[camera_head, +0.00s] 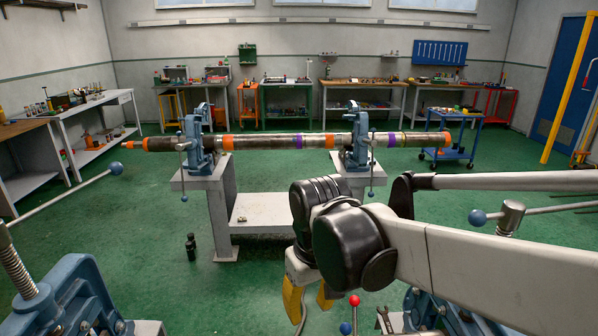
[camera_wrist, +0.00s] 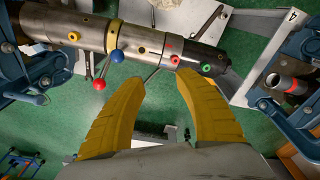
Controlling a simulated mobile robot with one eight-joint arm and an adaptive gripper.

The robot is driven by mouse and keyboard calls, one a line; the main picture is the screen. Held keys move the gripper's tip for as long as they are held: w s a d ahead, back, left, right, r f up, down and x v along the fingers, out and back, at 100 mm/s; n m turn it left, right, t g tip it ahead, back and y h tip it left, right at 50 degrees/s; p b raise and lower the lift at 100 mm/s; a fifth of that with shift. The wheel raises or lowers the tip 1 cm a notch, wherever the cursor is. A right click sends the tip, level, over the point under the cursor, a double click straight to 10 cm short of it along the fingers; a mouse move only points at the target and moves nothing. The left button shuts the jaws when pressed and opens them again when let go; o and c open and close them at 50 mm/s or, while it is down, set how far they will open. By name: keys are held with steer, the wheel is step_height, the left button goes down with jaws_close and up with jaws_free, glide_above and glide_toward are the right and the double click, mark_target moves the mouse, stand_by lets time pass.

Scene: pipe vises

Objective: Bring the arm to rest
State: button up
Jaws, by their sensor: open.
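My gripper (camera_head: 308,296) hangs from my arm at the lower middle of the head view, pointing down, with yellow fingers. In the wrist view my gripper (camera_wrist: 160,95) has its two yellow fingers spread apart with nothing between the tips. A grey metal pipe assembly (camera_wrist: 95,35) with a yellow ring and red, blue and green knobs lies just beyond the fingertips. I cannot tell from the picture how far above it the fingers are.
A long pipe (camera_head: 265,141) with orange and purple bands rests in two blue vises (camera_head: 198,142) (camera_head: 357,138) ahead. A near blue vise (camera_head: 70,300) stands at lower left. A blue cart (camera_head: 450,135) stands to the right. Green floor (camera_head: 130,225) is clear at left.

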steer(key=s+d+f+m+t+b, duration=0.1)
steer(key=s+d+m+t, duration=0.1)
steer(key=d, duration=0.6)
steer(key=s+d+m+t+b, duration=0.1)
steer(key=s+d+m+t, duration=0.2)
steer(key=d, duration=0.6)
steer(key=s, duration=0.2)
steer(key=shift+s+d+f+m+t, duration=0.2)
steer(key=shift+s+f+m+t, duration=0.1)
steer(key=shift+s+f+t, duration=0.1)
